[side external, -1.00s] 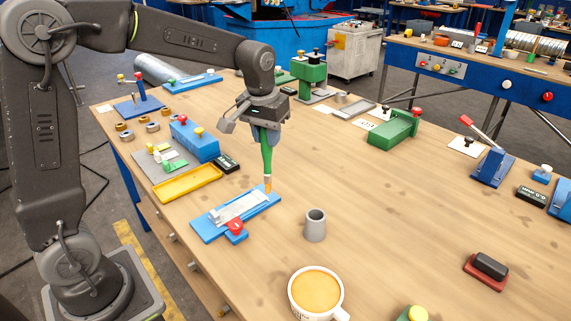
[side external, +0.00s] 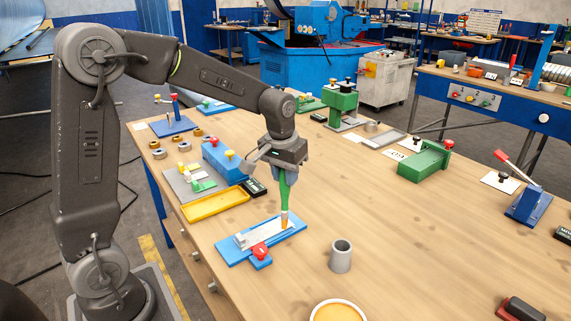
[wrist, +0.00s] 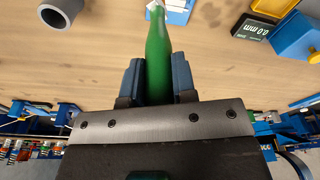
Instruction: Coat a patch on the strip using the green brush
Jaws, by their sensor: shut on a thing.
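The green brush (side external: 286,192) is upright with its orange-brown bristle end down, at the right end of the pale strip (side external: 262,233). The tip looks at or just above the strip; I cannot tell contact. The strip lies in a blue holder (side external: 232,252) with a red knob (side external: 259,250) at its front. My gripper (side external: 287,172) is shut on the brush handle. In the wrist view, my gripper (wrist: 157,80) has its two fingers on either side of the green brush (wrist: 158,50); the bristles are mostly cut off by the frame. No coated patch can be made out.
A yellow tray (side external: 215,204) and a black gauge (side external: 254,188) lie behind the holder.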

